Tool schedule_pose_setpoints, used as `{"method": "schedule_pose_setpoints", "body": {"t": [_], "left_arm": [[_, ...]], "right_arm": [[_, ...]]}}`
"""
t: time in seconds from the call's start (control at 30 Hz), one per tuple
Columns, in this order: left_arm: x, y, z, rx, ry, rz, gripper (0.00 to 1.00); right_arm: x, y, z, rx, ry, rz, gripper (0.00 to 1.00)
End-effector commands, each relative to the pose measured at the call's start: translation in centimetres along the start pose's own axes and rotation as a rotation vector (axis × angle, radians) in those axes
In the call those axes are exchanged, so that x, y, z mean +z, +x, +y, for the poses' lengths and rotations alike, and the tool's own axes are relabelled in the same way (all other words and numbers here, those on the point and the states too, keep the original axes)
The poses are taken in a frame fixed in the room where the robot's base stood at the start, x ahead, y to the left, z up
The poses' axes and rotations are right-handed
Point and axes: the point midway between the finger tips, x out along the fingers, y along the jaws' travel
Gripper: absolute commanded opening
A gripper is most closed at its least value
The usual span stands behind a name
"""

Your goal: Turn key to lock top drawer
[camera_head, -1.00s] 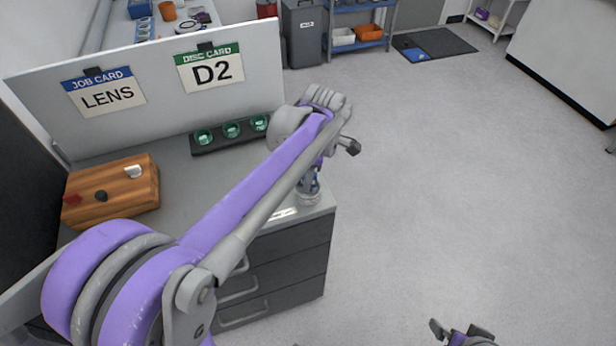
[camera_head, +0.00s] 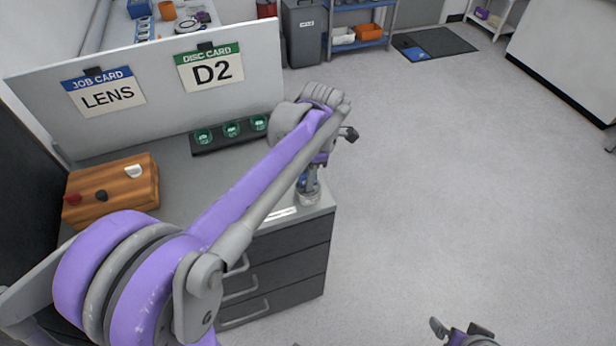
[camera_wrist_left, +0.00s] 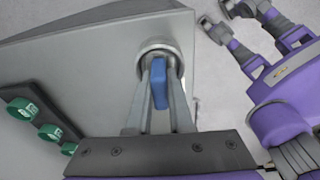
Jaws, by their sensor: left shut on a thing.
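The blue key (camera_wrist_left: 158,84) stands in a round silver lock collar (camera_wrist_left: 158,49) on the cabinet top, and the collar also shows in the head view (camera_head: 309,199). My left gripper (camera_wrist_left: 162,80) points down at the lock and is shut on the key, one finger on each side. In the head view my left gripper (camera_head: 309,183) is at the cabinet's right corner and mostly hides the key. The top drawer (camera_head: 292,239) is below and looks closed. My right gripper (camera_head: 460,328) is low in the head view, open and empty, away from the cabinet.
A black rack with green-topped round items (camera_head: 231,130) lies behind the lock. A wooden box (camera_head: 112,190) with coloured knobs stands at the left. A board (camera_head: 150,80) with LENS and D2 cards closes the back. Open floor lies to the right.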

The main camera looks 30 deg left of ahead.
Motion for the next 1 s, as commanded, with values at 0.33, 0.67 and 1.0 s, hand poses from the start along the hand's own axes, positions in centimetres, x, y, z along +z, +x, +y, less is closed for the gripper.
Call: {"method": "schedule_pose_setpoints", "body": {"t": [0.33,0.67,1.0], "left_arm": [[0.0,0.0,0.0,-0.020,-0.165,0.001,0.53],[0.0,-0.2,0.0,-0.020,-0.164,0.000,0.54],[-0.1,-5.8,0.1,-0.020,-0.164,0.000,0.54]], "right_arm": [[-0.1,-0.1,0.0,0.000,0.000,0.001,1.00],[-0.1,-0.1,0.0,0.000,0.000,0.001,1.00],[-0.5,-0.5,0.0,0.000,0.000,0.004,1.00]]}}
